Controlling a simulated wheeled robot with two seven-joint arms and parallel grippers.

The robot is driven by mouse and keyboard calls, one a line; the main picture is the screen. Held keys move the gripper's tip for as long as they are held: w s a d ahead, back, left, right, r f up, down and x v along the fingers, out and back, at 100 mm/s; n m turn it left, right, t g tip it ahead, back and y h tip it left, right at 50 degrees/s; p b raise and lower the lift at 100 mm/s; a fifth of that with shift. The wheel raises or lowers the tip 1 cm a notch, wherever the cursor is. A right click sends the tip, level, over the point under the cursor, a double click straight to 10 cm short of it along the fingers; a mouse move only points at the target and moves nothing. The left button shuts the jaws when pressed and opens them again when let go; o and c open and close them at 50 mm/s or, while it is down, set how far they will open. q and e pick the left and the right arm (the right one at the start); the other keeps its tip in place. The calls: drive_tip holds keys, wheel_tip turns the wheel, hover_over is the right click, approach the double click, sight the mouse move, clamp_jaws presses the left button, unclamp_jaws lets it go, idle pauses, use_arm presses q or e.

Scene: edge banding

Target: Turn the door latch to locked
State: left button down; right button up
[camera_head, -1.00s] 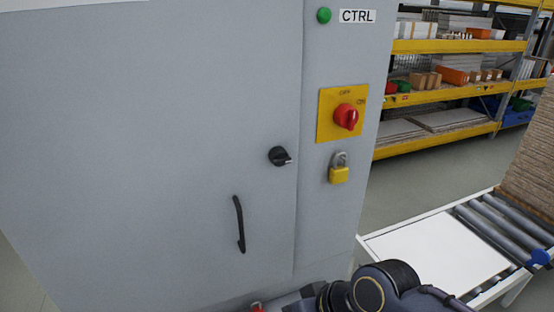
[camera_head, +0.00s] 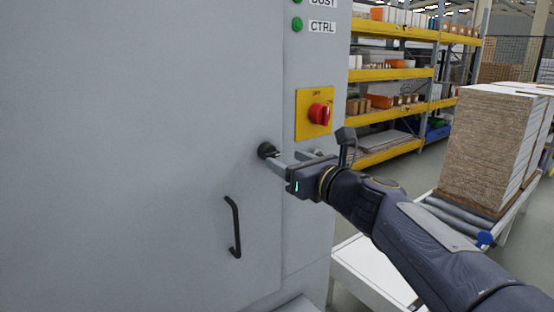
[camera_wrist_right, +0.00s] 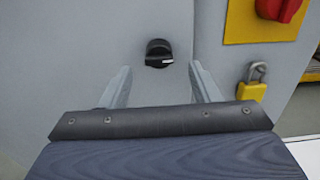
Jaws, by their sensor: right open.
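The door latch (camera_head: 266,150) is a small black round knob on the grey cabinet door. In the right wrist view the latch (camera_wrist_right: 159,53) has a white mark pointing right. My right gripper (camera_head: 288,160) comes in from the right in front of the latch. In the wrist view its two fingers (camera_wrist_right: 160,82) are apart, with the latch showing beyond and between their tips. It does not appear to grip the latch. The fingers partly cover the latch in the head view. My left gripper is not in view.
A black door handle (camera_head: 232,227) is below left of the latch. A red switch (camera_head: 320,113) on a yellow plate is above right. A yellow padlock (camera_wrist_right: 251,86) hangs below the switch. A board stack (camera_head: 487,145) stands on rollers at right.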

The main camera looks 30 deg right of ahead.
sight(274, 154)
drive_tip(key=w, duration=0.5)
drive_tip(key=shift+w+a, duration=0.25)
drive_tip(key=shift+w, duration=0.1)
drive_tip(key=c, duration=1)
